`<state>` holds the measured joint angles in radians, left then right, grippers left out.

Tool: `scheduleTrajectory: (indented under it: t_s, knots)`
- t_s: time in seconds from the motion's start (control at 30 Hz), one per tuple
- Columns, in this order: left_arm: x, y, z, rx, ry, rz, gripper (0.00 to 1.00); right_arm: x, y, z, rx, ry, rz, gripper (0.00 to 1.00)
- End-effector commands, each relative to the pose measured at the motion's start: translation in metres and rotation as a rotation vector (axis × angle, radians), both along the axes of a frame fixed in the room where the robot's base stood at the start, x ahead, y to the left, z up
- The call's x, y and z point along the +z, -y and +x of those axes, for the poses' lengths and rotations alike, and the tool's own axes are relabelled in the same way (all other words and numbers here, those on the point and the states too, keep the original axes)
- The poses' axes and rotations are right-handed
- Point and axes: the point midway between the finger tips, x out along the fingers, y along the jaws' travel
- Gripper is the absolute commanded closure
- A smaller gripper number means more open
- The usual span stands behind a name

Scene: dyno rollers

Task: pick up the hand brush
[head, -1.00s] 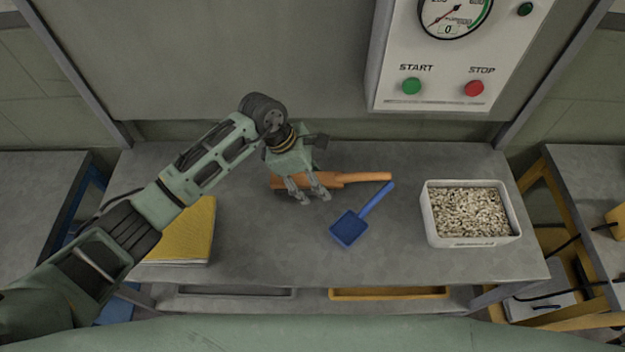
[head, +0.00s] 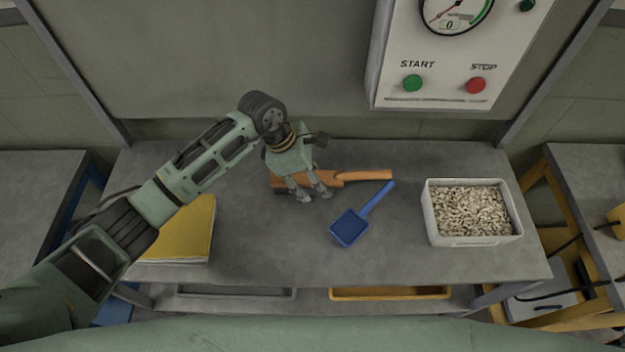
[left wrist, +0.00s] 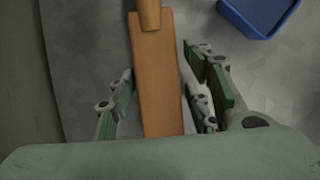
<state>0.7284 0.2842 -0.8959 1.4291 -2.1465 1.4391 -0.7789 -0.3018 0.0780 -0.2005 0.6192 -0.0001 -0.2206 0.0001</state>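The hand brush (head: 346,178) has an orange-brown wooden body and handle and lies on the grey table, its handle pointing right in the head view. My left gripper (head: 312,195) is over the wide body end, pointing down. In the left wrist view the brush (left wrist: 157,85) runs between the spread fingers of the gripper (left wrist: 160,100), with a gap on each side. The gripper is open and holds nothing. Part of the brush body is hidden behind the gripper in the head view. My right gripper is not in view.
A blue scoop (head: 350,228) lies just in front of the brush. A white bin of pale pellets (head: 430,215) stands at the right. A yellow folded cloth or book (head: 185,235) lies at the left, under my arm. A control panel (head: 440,85) with buttons is behind.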

Motion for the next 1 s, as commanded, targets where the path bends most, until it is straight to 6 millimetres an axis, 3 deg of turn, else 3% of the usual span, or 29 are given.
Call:
scheduleTrajectory:
  t_s: [0.47, 0.87, 1.0]
  knots:
    - [-0.003, -0.002, 0.001, 0.003, 0.002, 0.004, 1.0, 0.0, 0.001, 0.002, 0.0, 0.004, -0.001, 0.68]
    - [0.004, -0.002, 0.0, 0.004, 0.001, 0.006, 1.0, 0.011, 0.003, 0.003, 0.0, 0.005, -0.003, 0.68]
    - [0.021, -0.002, 0.003, 0.001, 0.009, 0.004, 1.0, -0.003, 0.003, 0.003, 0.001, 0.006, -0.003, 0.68]
